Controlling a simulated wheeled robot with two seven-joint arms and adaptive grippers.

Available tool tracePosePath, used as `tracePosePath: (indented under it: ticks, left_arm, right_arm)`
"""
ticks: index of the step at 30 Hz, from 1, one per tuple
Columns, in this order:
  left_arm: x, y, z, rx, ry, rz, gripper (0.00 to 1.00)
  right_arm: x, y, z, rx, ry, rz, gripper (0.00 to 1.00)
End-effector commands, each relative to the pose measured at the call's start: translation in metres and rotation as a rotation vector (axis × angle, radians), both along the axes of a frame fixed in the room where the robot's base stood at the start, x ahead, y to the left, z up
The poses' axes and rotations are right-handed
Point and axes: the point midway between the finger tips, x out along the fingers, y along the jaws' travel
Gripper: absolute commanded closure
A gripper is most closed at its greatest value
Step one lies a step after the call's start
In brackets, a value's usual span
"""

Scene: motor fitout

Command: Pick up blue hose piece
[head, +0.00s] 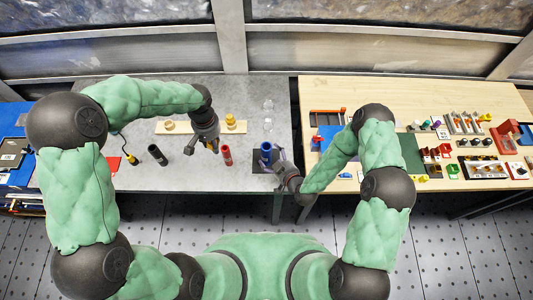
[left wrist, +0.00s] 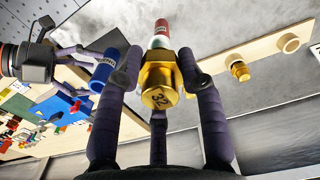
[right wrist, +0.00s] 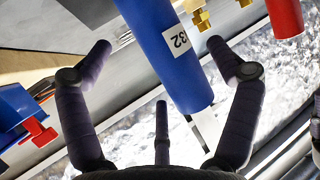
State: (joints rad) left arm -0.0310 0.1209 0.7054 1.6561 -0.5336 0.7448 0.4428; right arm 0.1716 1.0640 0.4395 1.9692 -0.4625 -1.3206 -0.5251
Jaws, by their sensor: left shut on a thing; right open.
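The blue hose piece (head: 267,149) stands upright on the grey bench, near its right side. In the right wrist view the blue hose piece (right wrist: 165,50) carries a white "32" label and lies between the spread fingers of my right gripper (right wrist: 160,62). My right gripper (head: 279,160) is open around it; I see no clear finger contact. The hose piece also shows in the left wrist view (left wrist: 104,70). My left gripper (head: 209,148) is shut on a brass fitting (left wrist: 159,86) and holds it above the grey bench, left of the red hose piece (head: 227,155).
A black hose piece (head: 157,154) stands further left. A wooden strip (head: 187,128) with brass fittings lies behind my left gripper. Clear bottles (head: 268,106) stand behind the blue hose. The wooden table (head: 400,92) on the right is crowded with small parts.

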Motion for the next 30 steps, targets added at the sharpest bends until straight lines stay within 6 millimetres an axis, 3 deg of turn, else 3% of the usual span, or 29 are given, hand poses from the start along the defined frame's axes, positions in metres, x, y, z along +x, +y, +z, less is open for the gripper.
tracePosePath:
  ticks: [9, 18, 20, 25, 26, 28, 29, 30]
  left_arm:
    - [0.0, 0.0, 0.007, 0.0, -0.001, 0.0, 0.91]
    - [0.0, 0.0, 0.007, 0.0, -0.001, 0.0, 0.91]
    - [0.0, 0.0, 0.007, 0.0, -0.001, 0.0, 0.91]
    - [0.0, 0.0, 0.007, 0.0, -0.001, 0.0, 0.91]
    - [0.0, 0.0, 0.007, 0.0, -0.001, 0.0, 0.91]
    - [0.0, 0.0, 0.007, 0.0, -0.001, 0.0, 0.91]
    - [0.0, 0.0, 0.007, 0.0, -0.001, 0.0, 0.91]
    - [0.0, 0.0, 0.007, 0.0, -0.001, 0.0, 0.91]
  right_arm:
    - [0.026, 0.017, -0.015, 0.0, 0.0, 0.001, 0.1]
    - [0.029, 0.019, -0.017, 0.0, 0.001, 0.0, 0.1]
    - [0.029, 0.019, -0.017, 0.0, 0.001, 0.0, 0.24]
    - [0.029, 0.019, -0.017, 0.0, 0.001, 0.0, 0.72]
    - [0.029, 0.019, -0.017, 0.0, 0.001, 0.0, 0.78]
    - [0.029, 0.018, -0.017, 0.0, 0.0, 0.0, 0.78]
    - [0.029, 0.018, -0.017, 0.0, 0.0, 0.0, 0.84]
    - [0.029, 0.018, -0.017, 0.0, 0.0, 0.0, 0.84]
